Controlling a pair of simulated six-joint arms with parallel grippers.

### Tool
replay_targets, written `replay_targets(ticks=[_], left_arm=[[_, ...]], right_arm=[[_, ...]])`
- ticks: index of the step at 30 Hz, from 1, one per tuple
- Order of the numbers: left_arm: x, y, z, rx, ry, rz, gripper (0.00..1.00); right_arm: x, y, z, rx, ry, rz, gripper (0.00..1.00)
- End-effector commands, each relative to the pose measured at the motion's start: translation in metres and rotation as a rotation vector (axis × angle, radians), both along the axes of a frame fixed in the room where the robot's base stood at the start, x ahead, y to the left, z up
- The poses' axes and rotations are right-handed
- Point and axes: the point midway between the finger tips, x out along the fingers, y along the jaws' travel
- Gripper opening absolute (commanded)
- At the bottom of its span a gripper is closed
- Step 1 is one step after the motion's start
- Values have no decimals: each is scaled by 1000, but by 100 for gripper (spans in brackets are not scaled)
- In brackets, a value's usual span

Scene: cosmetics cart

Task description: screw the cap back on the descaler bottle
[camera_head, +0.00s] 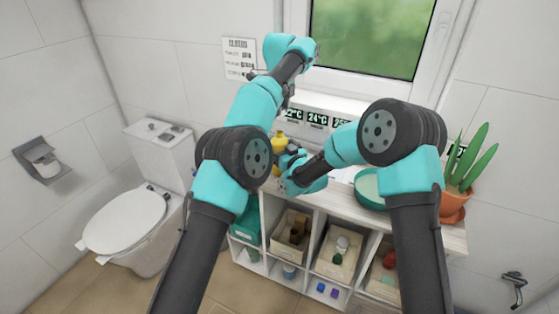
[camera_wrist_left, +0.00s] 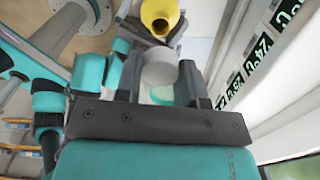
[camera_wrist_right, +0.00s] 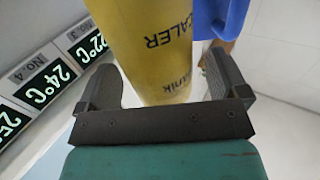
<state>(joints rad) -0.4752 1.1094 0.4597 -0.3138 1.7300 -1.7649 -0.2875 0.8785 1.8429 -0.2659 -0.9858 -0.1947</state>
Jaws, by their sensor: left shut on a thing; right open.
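The yellow descaler bottle (camera_head: 279,142) stands on the cart top, partly hidden by my arms in the head view. In the right wrist view the bottle (camera_wrist_right: 152,45), lettered "CALER", is between the fingers of my open right gripper (camera_wrist_right: 162,85). In the left wrist view the bottle's yellow top (camera_wrist_left: 160,14) shows a dark round opening. My left gripper (camera_wrist_left: 160,85) is shut on a white round cap (camera_wrist_left: 160,68). The cap appears apart from the bottle's opening. In the head view the cap cannot be made out.
A teal round dish (camera_head: 371,190) and a potted plant (camera_head: 455,200) stand to the right on the cart (camera_head: 345,200). Number signs (camera_head: 317,118) line the back. A blue object (camera_wrist_right: 228,18) is beside the bottle. Bins fill the cart's lower shelves.

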Motion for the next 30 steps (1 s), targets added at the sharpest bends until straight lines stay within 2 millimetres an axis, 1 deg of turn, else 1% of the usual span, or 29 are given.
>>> replay_targets(ticks=[4, 13, 14, 30], left_arm=[[0, 0, 0, 0, 0, 0, 14], [0, 0, 0, 0, 0, 0, 14], [0, 0, 0, 0, 0, 0, 14], [0, 0, 0, 0, 0, 0, 14]], right_arm=[[9, 5, 0, 0, 0, 0, 92], [10, 6, 0, 0, 0, 0, 92], [10, 6, 0, 0, 0, 0, 90], [10, 6, 0, 0, 0, 0, 39]])
